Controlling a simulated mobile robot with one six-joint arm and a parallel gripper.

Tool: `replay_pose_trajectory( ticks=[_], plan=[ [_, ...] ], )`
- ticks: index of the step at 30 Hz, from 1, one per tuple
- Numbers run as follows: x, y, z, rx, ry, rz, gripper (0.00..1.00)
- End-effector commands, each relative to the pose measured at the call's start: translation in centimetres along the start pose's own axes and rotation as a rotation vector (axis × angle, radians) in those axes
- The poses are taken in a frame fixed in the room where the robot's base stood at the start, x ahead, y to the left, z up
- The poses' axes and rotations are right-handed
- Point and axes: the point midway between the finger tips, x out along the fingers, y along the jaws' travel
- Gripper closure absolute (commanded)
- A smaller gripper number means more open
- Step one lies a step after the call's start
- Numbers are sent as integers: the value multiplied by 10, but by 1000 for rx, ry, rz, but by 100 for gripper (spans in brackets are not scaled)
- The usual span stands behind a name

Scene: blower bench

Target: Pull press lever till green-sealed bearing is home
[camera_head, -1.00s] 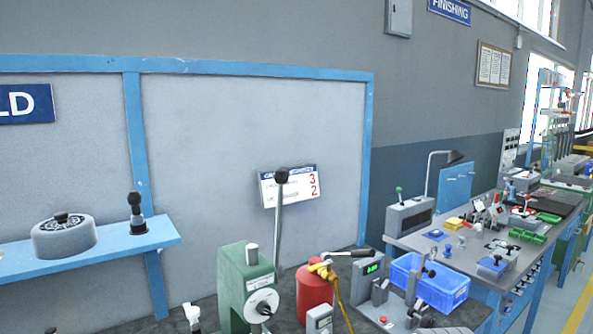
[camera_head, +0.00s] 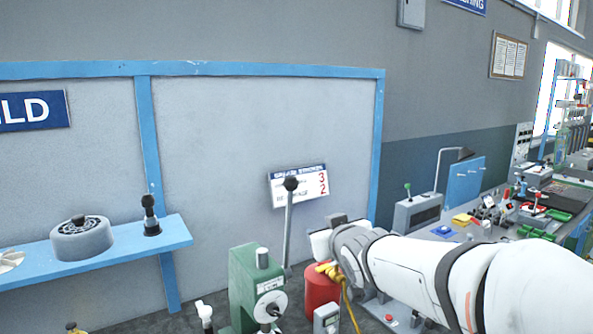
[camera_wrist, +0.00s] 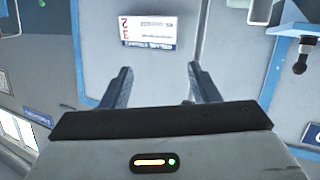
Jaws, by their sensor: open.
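The press lever (camera_head: 288,225) is a grey rod with a black ball knob, standing nearly upright beside the green press body (camera_head: 248,285). My arm comes in from the right in the head view. Its end, with my gripper (camera_head: 328,238), is just right of the lever and above the red canister. In the wrist view my gripper (camera_wrist: 160,82) is open, its two dark fingers apart with no lever visible between them. The green-sealed bearing cannot be made out in either view; the press's lower part is cut off by the frame edge.
A red canister (camera_head: 320,290) with a yellow-handled tool stands right of the press. A count sign (camera_head: 300,186) hangs on the wall panel behind; it also shows in the wrist view (camera_wrist: 149,31). A blue shelf (camera_head: 110,253) is at left.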

Motion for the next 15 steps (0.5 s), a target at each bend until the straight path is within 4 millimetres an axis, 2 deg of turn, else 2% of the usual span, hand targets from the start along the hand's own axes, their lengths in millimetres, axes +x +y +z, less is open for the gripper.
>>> replay_pose_trajectory(
  ticks=[1, 3, 6, 11, 15],
  plan=[
    [8, -9, -28, -16, 77, -28, 45],
    [14, -19, -54, -32, 171, -58, 45],
    [18, -30, -78, -47, 261, -91, 45],
    [25, -37, -93, -54, 312, -110, 45],
    [40, -38, -99, -55, 312, -110, 45]
  ],
)
